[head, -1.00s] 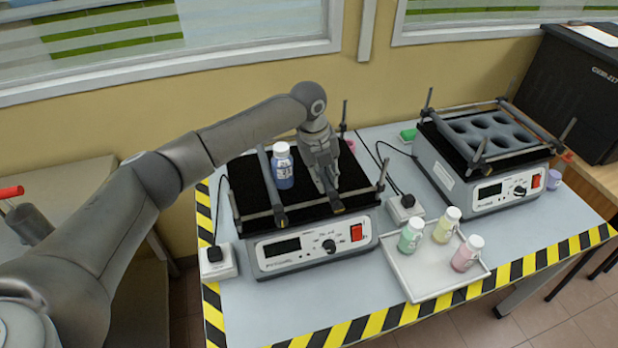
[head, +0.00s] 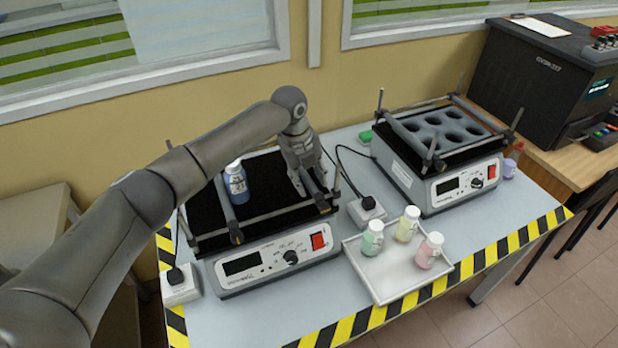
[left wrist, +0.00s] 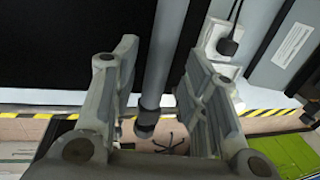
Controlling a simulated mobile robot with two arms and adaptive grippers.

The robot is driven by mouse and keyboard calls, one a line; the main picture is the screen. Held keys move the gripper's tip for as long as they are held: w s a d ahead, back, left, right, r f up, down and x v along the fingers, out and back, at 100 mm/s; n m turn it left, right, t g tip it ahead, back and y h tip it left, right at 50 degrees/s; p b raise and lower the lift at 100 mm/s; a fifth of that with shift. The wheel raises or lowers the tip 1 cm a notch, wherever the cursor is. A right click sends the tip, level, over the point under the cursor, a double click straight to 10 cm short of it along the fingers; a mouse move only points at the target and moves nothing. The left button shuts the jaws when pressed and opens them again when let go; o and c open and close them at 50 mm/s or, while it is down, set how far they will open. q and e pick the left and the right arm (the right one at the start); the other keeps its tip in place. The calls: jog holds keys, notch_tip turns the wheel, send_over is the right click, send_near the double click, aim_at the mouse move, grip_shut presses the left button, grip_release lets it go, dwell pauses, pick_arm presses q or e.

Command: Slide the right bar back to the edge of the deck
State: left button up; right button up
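The left shaker (head: 270,262) has a black deck (head: 265,165) with a frame rail along its front. Its right bar (head: 322,204) is a dark grey rod running front to back, close to the deck's right edge. My left gripper (head: 305,172) points down over this bar. In the left wrist view, the bar (left wrist: 163,65) lies between the two fingers (left wrist: 160,85), with gaps visible, so the gripper looks open around it. The left bar (head: 228,208) stands beside a blue bottle (head: 236,183) with a white cap. My right gripper is not in view.
A tray (head: 385,282) with green, yellow and pink bottles stands right of the shaker. A second shaker (head: 455,190) with a holed rack is farther right. Power adapters (head: 366,209) (head: 181,287) sit near the left shaker. A black machine (head: 530,85) stands at the right.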

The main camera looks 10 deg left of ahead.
pick_arm(q)
jog(key=shift+r, duration=0.1)
notch_tip(320, 180, up, 12)
jog(key=s+a, duration=0.1)
jog(key=a, duration=0.1)
jog(key=shift+s, duration=0.2)
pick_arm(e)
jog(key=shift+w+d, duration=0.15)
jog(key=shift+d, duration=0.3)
pick_arm(q)
jog(key=shift+f, duration=0.25)
